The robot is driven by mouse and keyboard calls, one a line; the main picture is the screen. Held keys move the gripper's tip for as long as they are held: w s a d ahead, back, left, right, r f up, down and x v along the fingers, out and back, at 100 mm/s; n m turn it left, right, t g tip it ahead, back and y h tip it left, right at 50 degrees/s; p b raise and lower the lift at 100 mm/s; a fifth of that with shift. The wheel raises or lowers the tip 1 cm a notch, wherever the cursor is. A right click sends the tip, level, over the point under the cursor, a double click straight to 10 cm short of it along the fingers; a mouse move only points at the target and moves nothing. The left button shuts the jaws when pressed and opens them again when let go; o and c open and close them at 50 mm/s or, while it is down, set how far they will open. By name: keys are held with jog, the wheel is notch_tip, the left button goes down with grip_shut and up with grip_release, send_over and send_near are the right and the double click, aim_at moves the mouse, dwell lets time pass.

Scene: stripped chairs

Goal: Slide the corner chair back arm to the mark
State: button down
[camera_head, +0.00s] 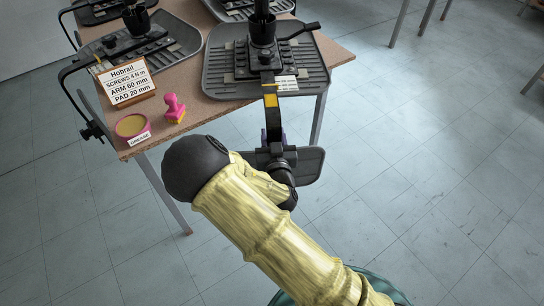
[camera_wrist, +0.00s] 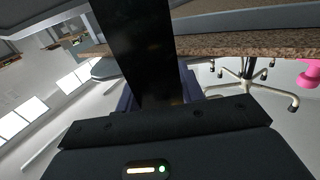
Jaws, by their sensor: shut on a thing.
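The corner chair's upturned grey seat pan (camera_head: 222,84) lies on the table at its right corner, with a dark mechanism (camera_head: 242,62) and upright column on it. Its black back arm (camera_head: 272,119) sticks out past the table's front edge and bends down. A yellow band (camera_head: 271,101) crosses the arm just outside the mechanism, near a white scale label (camera_head: 286,83). I cannot read the scale. My gripper (camera_head: 273,138) is shut on the arm's outer part. In the wrist view the arm (camera_wrist: 140,50) rises between the jaws; its lower end is hidden.
On the table (camera_head: 196,118) stand a Hobrail sign (camera_head: 128,82), a pink stamp (camera_head: 174,108) and a grease tin (camera_head: 132,127). Another upturned seat (camera_head: 180,45) with a bent arm (camera_head: 75,95) is at left.

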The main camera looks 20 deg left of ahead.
jog(key=c, duration=0.6)
grip_release()
jog(key=shift+b+v, duration=0.4)
jog(key=shift+v, duration=2.65)
jog(key=shift+a, duration=0.1)
